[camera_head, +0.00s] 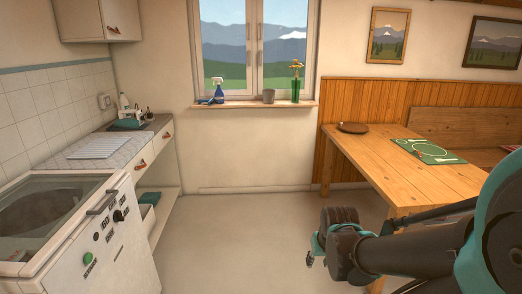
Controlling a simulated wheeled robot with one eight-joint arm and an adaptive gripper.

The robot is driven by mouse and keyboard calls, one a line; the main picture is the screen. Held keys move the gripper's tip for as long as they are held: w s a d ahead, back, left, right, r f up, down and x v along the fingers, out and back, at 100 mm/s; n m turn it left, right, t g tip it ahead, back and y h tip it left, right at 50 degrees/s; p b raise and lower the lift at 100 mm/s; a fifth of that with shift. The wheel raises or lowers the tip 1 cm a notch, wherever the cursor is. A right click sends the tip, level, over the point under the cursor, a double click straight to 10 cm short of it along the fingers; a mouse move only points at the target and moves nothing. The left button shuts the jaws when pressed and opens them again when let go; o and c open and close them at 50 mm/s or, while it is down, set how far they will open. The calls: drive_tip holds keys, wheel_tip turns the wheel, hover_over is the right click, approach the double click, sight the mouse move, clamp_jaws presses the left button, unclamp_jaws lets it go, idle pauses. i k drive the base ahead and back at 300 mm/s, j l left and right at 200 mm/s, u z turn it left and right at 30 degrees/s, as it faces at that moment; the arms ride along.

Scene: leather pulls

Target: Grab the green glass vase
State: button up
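The green glass vase (295,91) stands upright on the windowsill (240,104), near its right end. Yellow flowers (297,68) rise out of it. My arm reaches in from the lower right, and my gripper (311,259) is at its left end, low over the floor in front of the window wall. It is well below and nearer than the vase, and apart from it. The fingers are small and partly hidden by my wrist, so I cannot tell whether they are open.
A grey cup (268,96) stands just left of the vase, and a blue spray bottle (218,91) farther left on the sill. A wooden table (375,160) stands right; a counter and a white appliance (105,250) stand left. The floor (240,230) between is clear.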

sight(295, 86)
drive_tip(key=i, duration=1.95)
drive_tip(key=j+u, duration=0.05)
drive_tip(key=j, duration=0.05)
